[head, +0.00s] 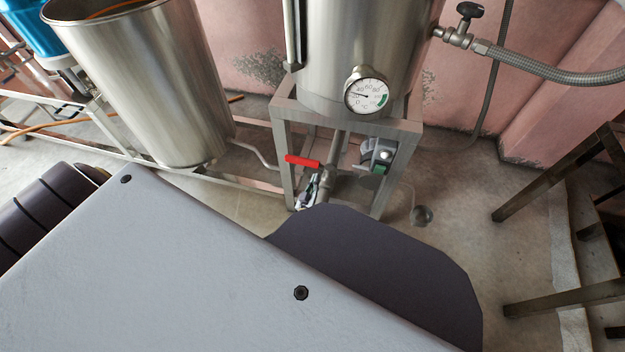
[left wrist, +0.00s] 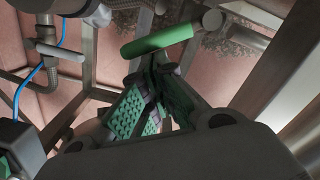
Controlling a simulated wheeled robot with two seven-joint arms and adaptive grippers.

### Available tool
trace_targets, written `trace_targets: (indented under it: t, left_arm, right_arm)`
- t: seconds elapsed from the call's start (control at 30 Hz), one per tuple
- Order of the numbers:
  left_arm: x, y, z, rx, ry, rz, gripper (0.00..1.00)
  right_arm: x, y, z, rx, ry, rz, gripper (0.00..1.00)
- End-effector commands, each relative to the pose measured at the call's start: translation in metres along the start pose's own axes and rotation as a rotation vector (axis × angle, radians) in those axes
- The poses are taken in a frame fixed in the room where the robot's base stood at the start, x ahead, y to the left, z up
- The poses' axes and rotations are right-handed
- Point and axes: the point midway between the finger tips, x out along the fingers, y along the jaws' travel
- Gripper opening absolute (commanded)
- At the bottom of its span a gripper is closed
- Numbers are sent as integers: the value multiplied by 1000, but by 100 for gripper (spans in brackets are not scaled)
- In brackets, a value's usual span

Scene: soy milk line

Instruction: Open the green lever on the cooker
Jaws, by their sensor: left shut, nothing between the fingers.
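The green lever (left wrist: 157,40) is a rounded green handle, nearly level and tilted slightly up to the right, in the upper middle of the left wrist view. My left gripper (left wrist: 158,68) has green ribbed pads and is shut and empty. Its fingertips are just below the lever in that picture; I cannot tell if they touch it. In the head view, the steel cooker (head: 352,40) stands on a metal frame. Part of my left gripper (head: 307,192) shows under it, mostly hidden by my own arm. I cannot make out the green lever there. My right gripper is not in view.
A red lever (head: 302,161) sits on piping below the cooker, close to my left gripper. A dial gauge (head: 367,92) is on the cooker's front. Frame legs (left wrist: 262,75) and pipes crowd the left gripper. A large steel vessel (head: 150,80) stands left.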

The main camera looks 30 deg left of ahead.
Motion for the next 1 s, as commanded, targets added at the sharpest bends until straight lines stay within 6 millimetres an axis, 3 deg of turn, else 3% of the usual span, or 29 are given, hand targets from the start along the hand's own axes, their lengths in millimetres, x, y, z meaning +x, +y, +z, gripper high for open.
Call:
trace_targets:
  t: [0.6, 1.0]
  left_arm:
    - [2, 10, 36, 492, -1, -25, 0]
    - [2, 11, 43, 604, -1, -28, 0]
  right_arm:
    - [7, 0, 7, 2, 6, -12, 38]
    - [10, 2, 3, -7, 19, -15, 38]
